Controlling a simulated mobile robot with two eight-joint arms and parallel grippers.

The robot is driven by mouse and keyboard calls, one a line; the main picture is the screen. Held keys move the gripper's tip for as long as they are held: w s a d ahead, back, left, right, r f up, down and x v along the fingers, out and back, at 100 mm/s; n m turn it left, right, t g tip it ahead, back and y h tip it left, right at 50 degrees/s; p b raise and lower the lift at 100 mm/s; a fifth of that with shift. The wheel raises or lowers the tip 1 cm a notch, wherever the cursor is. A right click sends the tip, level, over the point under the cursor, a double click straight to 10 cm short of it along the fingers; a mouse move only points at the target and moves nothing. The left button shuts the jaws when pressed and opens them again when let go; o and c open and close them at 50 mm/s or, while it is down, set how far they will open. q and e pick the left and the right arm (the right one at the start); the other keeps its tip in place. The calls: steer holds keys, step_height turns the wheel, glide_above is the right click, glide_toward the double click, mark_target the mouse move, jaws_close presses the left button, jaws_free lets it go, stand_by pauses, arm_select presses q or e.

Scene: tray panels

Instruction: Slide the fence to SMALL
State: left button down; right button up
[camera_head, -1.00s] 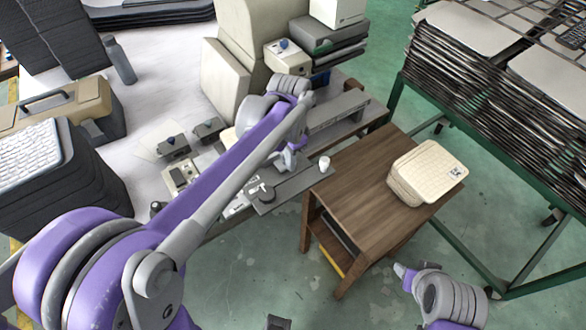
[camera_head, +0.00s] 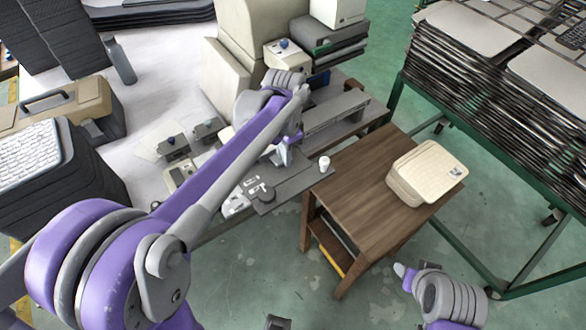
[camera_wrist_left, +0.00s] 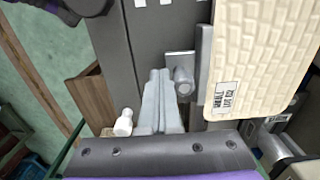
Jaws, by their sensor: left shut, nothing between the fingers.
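My left gripper (camera_head: 285,158) is shut and empty, low over a grey slotted plate (camera_head: 290,188) at the bench's front edge. In the left wrist view its closed fingers (camera_wrist_left: 158,78) point along a dark grey surface. Beside their tips, on the right, is a metal bracket with a round peg (camera_wrist_left: 183,82), which looks like part of the fence; I cannot tell whether the fingers touch it. A white knob (camera_head: 324,163) stands at the plate's right end and shows left of the fingers in the wrist view (camera_wrist_left: 124,122). The SMALL mark is not readable.
A long grey bar (camera_head: 335,112) lies behind the plate. A wooden side table (camera_head: 350,185) with a cream textured block (camera_head: 428,170) stands to the right. Grey stacked panels (camera_head: 490,95) fill a green rack. Small boxes and a cream machine (camera_head: 250,40) crowd the bench.

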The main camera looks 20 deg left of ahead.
arm_select(q)
steer(key=shift+s+d, duration=0.4)
steer(key=shift+d, duration=0.1)
step_height(320, 180, up, 7)
steer(key=p, duration=0.3)
arm_select(e)
steer(key=r, duration=0.1)
steer(key=w+r, duration=0.1)
steer(key=r, duration=0.1)
steer(key=w+r, duration=0.1)
steer(key=r, duration=0.1)
steer(key=shift+w, duration=0.1)
